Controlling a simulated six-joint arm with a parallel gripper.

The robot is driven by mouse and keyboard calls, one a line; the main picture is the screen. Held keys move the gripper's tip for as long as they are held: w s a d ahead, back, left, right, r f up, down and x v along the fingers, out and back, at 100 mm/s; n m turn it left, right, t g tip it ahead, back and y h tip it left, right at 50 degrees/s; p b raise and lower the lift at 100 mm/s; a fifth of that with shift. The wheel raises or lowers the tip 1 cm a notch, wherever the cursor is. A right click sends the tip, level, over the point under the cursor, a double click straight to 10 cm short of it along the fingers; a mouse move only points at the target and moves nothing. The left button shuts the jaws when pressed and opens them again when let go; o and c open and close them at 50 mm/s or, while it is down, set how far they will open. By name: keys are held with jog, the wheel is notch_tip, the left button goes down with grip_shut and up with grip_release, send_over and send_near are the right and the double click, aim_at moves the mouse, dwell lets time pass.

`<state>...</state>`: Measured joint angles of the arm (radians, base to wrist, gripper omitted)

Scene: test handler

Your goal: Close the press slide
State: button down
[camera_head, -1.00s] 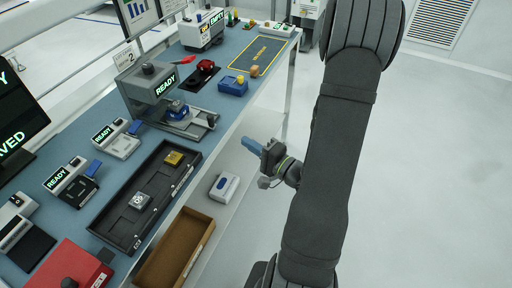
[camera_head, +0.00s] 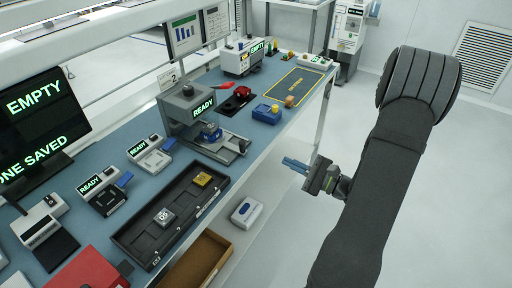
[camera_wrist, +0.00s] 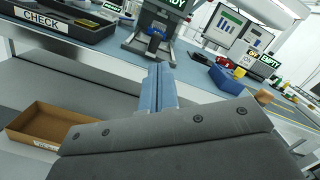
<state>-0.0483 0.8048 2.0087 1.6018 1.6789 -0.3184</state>
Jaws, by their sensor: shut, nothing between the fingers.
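The press (camera_head: 190,108) is a grey machine with a READY display, standing toward the back edge of the bench. Its slide (camera_head: 228,148) is pulled out toward the bench's front edge and carries a blue fixture (camera_head: 210,131). The press also shows at the top of the wrist view (camera_wrist: 150,42), with the blue fixture in front of it. My gripper (camera_head: 286,162) is off the front of the bench, to the right of the slide and apart from it. Its blue fingers (camera_wrist: 160,88) are together and empty, pointing toward the press in the wrist view.
A black tray (camera_head: 140,234) with a grey and a yellow block lies left of the slide. A blue box (camera_head: 267,113) and a red-topped device (camera_head: 237,98) stand right of the press. A cardboard box (camera_head: 196,262) and a white case (camera_head: 246,211) lie below the bench front.

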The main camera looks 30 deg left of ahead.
jog(key=w+m+g, duration=0.2)
jog(key=m+g+h, duration=0.1)
jog(key=m+g, duration=0.1)
jog(key=m, duration=0.1)
send_near(245, 142)
jog(key=x, duration=0.6)
jog(key=shift+s+a+f, duration=0.15)
jog(key=shift+a+f, duration=0.05)
jog(key=shift+f, duration=0.15)
jog(key=a, duration=0.4)
dwell(0.3)
